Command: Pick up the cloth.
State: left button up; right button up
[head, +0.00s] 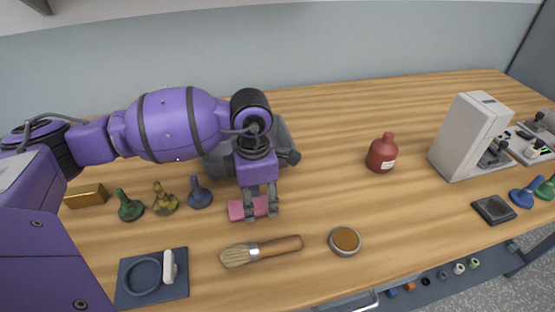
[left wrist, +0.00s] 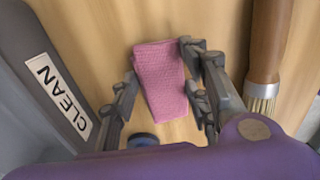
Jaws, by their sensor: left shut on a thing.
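The pink cloth (head: 237,210) is a small folded piece on the wooden bench, in the middle left of the head view. In the left wrist view the cloth (left wrist: 160,80) lies between the fingers. My left gripper (head: 261,212) points down over the cloth and is shut on it, with its fingers at the cloth's right part in the head view. The left gripper also shows in the left wrist view (left wrist: 163,95). Whether the cloth is clear of the bench I cannot tell. My right gripper is not in view.
A grey bin (head: 218,163) labelled CLEAN in the wrist view stands behind my gripper. A brush (head: 270,249) and a round tin (head: 345,241) lie in front. Several bobbin-like knobs (head: 165,199) stand left. A red bottle (head: 382,153) stands right, with free bench around it.

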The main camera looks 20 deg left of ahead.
aim_at(258, 201)
pick_arm(q)
jog(key=shift+r, duration=0.3)
notch_tip(258, 201, up, 2)
jog(key=shift+r, duration=0.25)
jog(key=s+d+r, duration=0.2)
jog(key=s+r, duration=0.3)
jog(key=s, duration=0.1)
jog(key=s+d+r, duration=0.3)
jog(key=s+r, duration=0.1)
jog(key=s, duration=0.2)
jog(key=shift+s+d+r, duration=0.35)
jog(key=shift+s+r, duration=0.05)
